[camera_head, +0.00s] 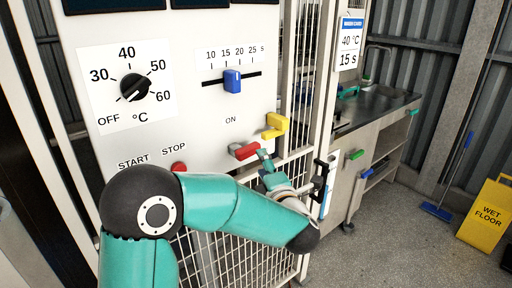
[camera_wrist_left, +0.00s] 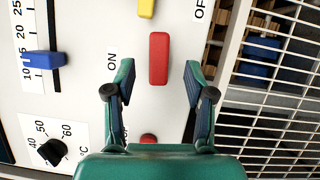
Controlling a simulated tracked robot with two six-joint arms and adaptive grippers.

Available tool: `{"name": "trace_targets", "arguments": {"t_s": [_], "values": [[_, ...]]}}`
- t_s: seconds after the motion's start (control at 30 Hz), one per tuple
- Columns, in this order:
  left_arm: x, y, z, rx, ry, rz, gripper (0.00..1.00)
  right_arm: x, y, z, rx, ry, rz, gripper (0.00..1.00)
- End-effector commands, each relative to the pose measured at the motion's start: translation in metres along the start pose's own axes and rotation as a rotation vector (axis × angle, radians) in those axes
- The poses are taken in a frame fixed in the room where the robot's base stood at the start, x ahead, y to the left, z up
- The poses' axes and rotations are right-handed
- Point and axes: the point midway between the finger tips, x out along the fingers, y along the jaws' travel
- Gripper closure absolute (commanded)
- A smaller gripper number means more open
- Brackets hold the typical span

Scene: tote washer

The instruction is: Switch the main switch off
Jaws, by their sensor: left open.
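The red handle of the switch (camera_head: 243,151) sits on the white control panel below the word ON. In the left wrist view the red handle (camera_wrist_left: 159,58) shows upright, with ON to its left and part of OFF at the top right. My left gripper (camera_head: 267,162) is at the handle in the head view, partly hidden by my own arm. In the left wrist view its open fingers (camera_wrist_left: 158,82) are on either side of the handle's lower end, with gaps on both sides. Whether they reach its depth I cannot tell. My right gripper is not in view.
A yellow handle (camera_head: 276,124) sits just above the red one. The panel also has a blue slider (camera_head: 232,81), a black temperature knob (camera_head: 134,87) and a red stop button (camera_head: 179,167). A wire mesh door (camera_head: 222,255) is below. A yellow wet-floor sign (camera_head: 486,213) stands right.

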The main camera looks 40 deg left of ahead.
Motion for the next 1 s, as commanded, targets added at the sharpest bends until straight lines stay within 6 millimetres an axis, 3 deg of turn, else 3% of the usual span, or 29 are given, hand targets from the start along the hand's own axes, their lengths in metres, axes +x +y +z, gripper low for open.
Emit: {"name": "trace_targets", "arguments": {"t_s": [0.1,0.33,0.5,0.8,1.0], "values": [[0.027,0.002,-0.001,0.001,0.005,-0.001,0.46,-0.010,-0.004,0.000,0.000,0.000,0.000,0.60],[0.061,0.001,0.000,0.000,0.002,-0.001,0.46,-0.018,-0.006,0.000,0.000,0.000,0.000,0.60],[0.072,0.000,0.000,0.000,0.000,0.000,0.46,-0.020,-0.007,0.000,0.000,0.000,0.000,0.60],[0.073,-0.001,0.000,0.000,-0.001,0.000,0.46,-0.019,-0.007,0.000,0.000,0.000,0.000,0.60],[0.073,-0.001,0.000,0.000,-0.001,-0.001,0.79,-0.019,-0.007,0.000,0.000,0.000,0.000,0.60]]}}
